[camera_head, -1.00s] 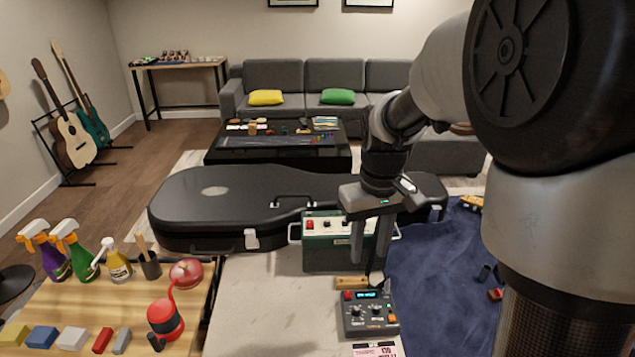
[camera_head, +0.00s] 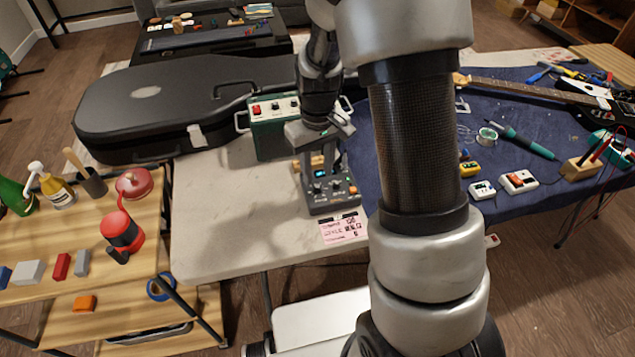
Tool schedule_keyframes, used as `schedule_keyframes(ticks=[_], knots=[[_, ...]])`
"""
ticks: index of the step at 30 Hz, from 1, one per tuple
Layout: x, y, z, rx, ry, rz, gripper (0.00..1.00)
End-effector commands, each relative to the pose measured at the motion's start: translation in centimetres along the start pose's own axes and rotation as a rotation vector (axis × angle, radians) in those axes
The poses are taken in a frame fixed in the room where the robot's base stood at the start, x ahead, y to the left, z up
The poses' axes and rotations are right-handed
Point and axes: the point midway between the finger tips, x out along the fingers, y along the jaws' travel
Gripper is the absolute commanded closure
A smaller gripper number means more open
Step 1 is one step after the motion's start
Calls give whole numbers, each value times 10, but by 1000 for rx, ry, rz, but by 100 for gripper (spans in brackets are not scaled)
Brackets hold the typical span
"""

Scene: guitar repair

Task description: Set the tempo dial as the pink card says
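The pink card (camera_head: 345,229) lies on the pale worktop just in front of a small dark grey box. It bears dark printing too small for me to read surely. The box (camera_head: 346,205) has a small lit blue display, a green light and several knobs on its sloped top. Which knob is the tempo dial I cannot tell. My gripper (camera_head: 321,172) points down over the box's back left part, its two fingers apart with nothing seen between them. The fingers cover part of the panel, and I cannot tell whether they touch it.
A green amplifier-like box (camera_head: 268,136) stands behind, with a black guitar case (camera_head: 150,100) beyond. A wooden block (camera_head: 300,163) sits behind the dark box. Tools lie on the blue cloth (camera_head: 415,183) at right. The worktop (camera_head: 225,205) is clear at left.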

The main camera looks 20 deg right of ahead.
Motion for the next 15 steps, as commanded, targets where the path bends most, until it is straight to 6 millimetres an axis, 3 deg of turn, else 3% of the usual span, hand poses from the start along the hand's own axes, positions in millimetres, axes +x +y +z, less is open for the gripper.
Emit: schedule_keyframes(ticks=[1, 6, 15], knots=[[12, 0, 1, 0, -3, 0, 65], [32, 0, 0, -1, -2, 0, 65], [41, 0, 0, -1, 1, 0, 65]])
